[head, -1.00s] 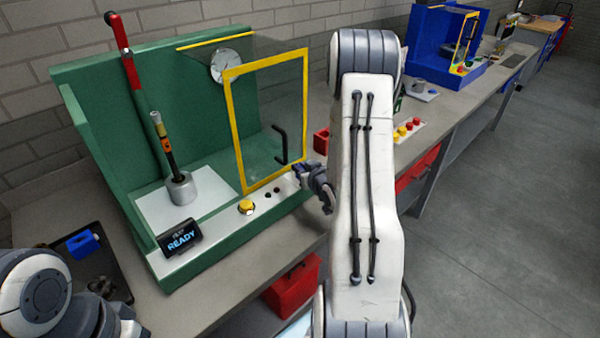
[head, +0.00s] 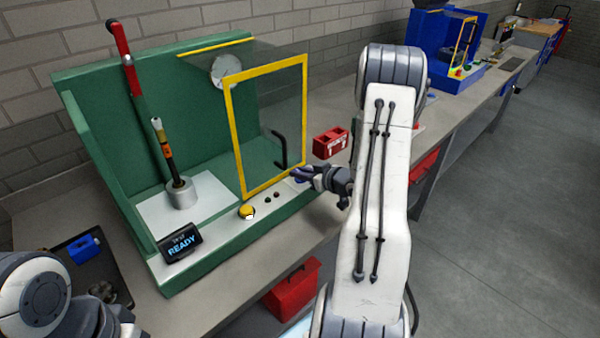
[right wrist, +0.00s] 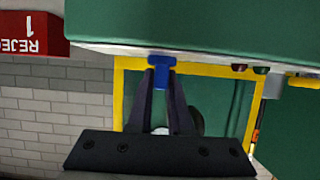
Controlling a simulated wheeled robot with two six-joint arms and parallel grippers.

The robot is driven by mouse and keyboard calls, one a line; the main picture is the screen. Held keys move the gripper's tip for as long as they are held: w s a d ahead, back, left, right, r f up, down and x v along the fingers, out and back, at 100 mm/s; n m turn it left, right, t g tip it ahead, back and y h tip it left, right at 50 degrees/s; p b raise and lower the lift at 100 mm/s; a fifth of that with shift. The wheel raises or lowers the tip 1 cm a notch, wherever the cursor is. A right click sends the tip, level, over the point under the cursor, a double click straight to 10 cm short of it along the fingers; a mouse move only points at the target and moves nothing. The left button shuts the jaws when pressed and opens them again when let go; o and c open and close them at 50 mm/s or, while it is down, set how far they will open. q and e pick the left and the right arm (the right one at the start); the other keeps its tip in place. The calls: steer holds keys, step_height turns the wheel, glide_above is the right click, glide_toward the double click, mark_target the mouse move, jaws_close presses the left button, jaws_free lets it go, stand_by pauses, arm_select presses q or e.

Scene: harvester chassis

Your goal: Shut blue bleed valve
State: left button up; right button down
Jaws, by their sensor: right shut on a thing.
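The blue bleed valve (right wrist: 160,61) is a small blue T-shaped handle on the front edge of the green test stand (head: 190,262). In the right wrist view its stem is between the tips of my right gripper (right wrist: 160,76), which is shut on it. In the head view my right gripper (head: 299,173) reaches the right end of the stand's front ledge. Its fingers mostly cover the valve there, and only a bit of blue shows. My left arm is at the lower left; the state of its gripper (head: 118,306) is unclear.
A yellow-framed clear door (head: 229,130) with a black handle (head: 281,148) stands just behind my right gripper. A yellow button (head: 247,212) and small dark buttons sit along the ledge. A READY display (head: 180,243) is at left. A red reject bin (head: 330,142) stands right of the stand.

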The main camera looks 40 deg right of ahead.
steer(key=c, duration=0.8)
jaws_free()
steer(key=shift+w, duration=0.1)
steer(key=shift+c, duration=0.2)
steer(key=a+b+v, duration=0.1)
steer(key=v, duration=0.9)
steer(key=shift+s+d, duration=0.25)
steer(key=shift+d, duration=0.3)
steer(key=shift+r, duration=0.1)
